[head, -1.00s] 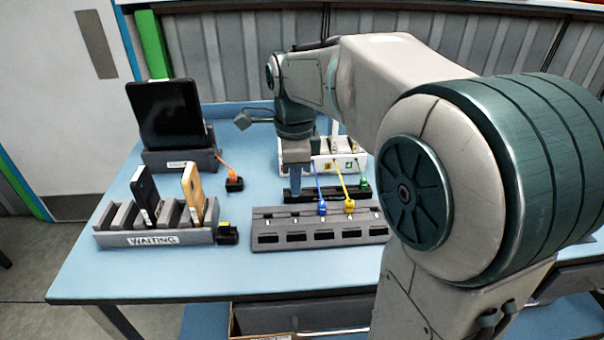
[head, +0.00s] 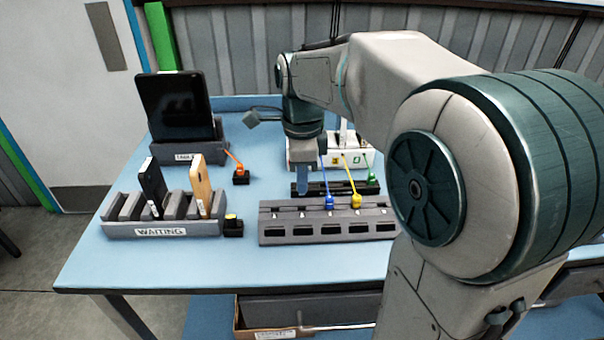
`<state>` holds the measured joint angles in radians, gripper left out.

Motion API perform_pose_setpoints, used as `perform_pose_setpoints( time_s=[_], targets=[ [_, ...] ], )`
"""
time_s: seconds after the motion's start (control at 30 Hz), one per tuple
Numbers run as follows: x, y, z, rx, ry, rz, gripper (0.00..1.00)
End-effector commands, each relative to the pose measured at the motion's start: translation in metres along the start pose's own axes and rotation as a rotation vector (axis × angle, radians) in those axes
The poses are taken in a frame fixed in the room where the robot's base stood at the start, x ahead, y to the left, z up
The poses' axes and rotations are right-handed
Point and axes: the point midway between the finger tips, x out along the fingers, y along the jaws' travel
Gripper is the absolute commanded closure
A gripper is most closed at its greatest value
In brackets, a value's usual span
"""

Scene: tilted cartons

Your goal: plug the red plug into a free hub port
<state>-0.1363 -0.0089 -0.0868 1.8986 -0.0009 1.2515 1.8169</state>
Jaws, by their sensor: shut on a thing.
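My gripper (head: 303,187) points down, shut, at the left part of a low black strip (head: 340,187). The grey hub (head: 275,236) lies in front of it, with a row of ports. A blue plug (head: 329,202) and a yellow plug (head: 356,201) sit at its middle and right-middle ports. The two left ports look free. The right end is partly covered by my arm. A green plug (head: 373,179) stands at the right end of the black strip.
A white box (head: 362,159) with cables stands behind the strip. At left are a tablet in a dock (head: 190,157), a grey WAITING rack (head: 165,231) with two phones, and small black blocks, one with an orange plug (head: 239,171). Table is clear in front of the hub.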

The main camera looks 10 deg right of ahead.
Motion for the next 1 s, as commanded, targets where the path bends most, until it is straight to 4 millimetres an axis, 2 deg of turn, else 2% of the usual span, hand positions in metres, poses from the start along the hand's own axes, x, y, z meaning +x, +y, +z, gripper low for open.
perform_pose_setpoints(
  time_s=[0.6,1.0],
  targets=[
    [0.039,0.000,0.000,0.000,0.000,0.001,1.00],
    [0.040,0.000,0.000,0.000,0.000,0.000,1.00]
  ],
)
